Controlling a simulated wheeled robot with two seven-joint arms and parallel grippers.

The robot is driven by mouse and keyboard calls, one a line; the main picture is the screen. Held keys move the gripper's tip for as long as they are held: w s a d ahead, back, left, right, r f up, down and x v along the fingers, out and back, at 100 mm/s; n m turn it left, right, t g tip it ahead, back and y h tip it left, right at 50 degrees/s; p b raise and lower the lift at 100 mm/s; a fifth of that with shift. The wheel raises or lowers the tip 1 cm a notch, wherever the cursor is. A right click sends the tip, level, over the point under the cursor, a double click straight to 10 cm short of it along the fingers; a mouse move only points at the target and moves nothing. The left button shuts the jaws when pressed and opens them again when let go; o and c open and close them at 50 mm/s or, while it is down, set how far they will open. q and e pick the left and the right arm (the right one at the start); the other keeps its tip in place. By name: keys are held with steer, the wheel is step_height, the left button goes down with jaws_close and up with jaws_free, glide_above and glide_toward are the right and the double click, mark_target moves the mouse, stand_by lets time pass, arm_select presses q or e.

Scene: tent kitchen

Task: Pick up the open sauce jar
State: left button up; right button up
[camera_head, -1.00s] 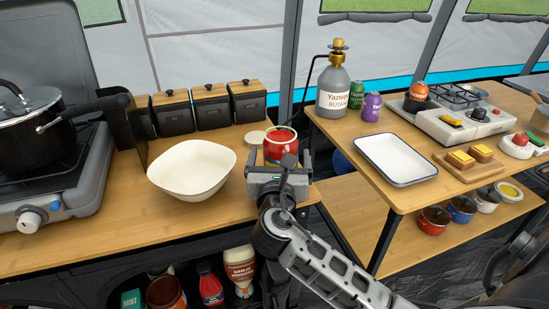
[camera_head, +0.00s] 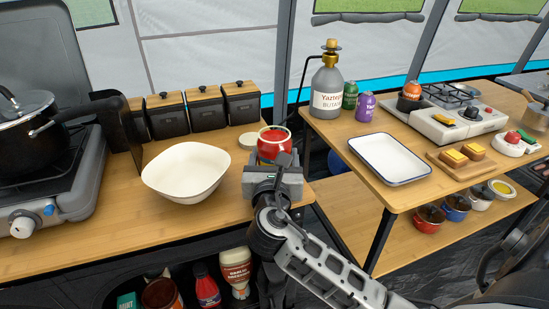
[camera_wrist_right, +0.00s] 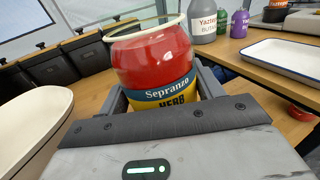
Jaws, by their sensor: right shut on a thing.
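The open sauce jar (camera_head: 274,144) is red with a pale rim, at the right end of the left counter in the head view. In the right wrist view the jar (camera_wrist_right: 153,62) stands between the fingers, with a blue and yellow "Sepranzo" label. My right gripper (camera_head: 273,170) is shut on the jar around its label. The jar's base is hidden by the gripper, so I cannot tell whether it touches the counter. A round pale lid (camera_head: 249,141) lies just behind and left of the jar. My left gripper is not in view.
A white bowl (camera_head: 186,172) sits left of the jar. Black canisters (camera_head: 205,107) line the counter's back. A stove with a pot (camera_head: 28,130) is at far left. On the right table are a white tray (camera_head: 390,158), a butane bottle (camera_head: 328,88) and a small stove (camera_head: 440,118).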

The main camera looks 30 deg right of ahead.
mark_target(273, 145)
steer(key=shift+r+p, duration=0.35)
steer(key=shift+r, duration=1)
steer(key=shift+a+r, duration=0.15)
steer(key=shift+r, duration=0.15)
steer(key=s+a+r+p, duration=0.2)
steer(key=s+a+r, duration=0.3)
steer(key=a+r, duration=0.4)
steer(key=shift+a+r, duration=0.2)
steer(key=shift+a, duration=1.6)
steer(key=shift+a, duration=0.1)
